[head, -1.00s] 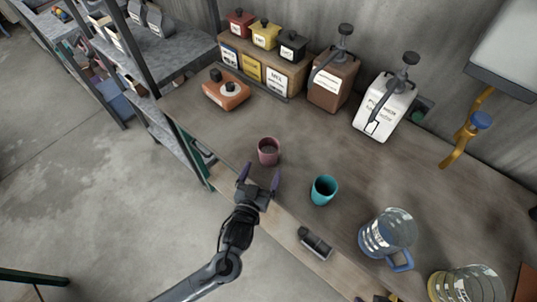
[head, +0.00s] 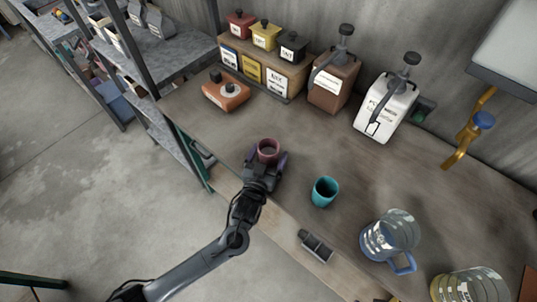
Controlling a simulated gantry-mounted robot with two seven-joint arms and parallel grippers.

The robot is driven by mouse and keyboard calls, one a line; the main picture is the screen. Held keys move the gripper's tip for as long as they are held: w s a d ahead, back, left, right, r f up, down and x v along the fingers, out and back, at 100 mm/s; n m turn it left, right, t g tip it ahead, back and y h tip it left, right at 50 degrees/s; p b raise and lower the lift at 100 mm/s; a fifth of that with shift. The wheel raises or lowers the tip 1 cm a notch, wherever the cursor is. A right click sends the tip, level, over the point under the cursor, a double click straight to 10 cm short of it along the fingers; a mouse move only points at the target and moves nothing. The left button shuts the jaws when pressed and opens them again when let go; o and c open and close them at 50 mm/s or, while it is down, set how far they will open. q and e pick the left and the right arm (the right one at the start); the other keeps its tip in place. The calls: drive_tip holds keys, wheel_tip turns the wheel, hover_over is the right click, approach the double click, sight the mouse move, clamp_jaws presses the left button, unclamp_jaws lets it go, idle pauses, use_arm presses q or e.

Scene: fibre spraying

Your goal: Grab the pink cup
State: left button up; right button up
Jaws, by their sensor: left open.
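My right gripper is not in view.
A blue-handled jug (head: 389,236) and a yellow jug (head: 468,287) stand at the lower right. A small dark object (head: 316,246) lies near the counter's front edge. An orange box (head: 226,92) and two dispensers (head: 332,82) (head: 386,108) stand behind.

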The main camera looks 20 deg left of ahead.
use_arm(q)
drive_tip(key=c, duration=1)
drive_tip(key=shift+r, duration=0.15)
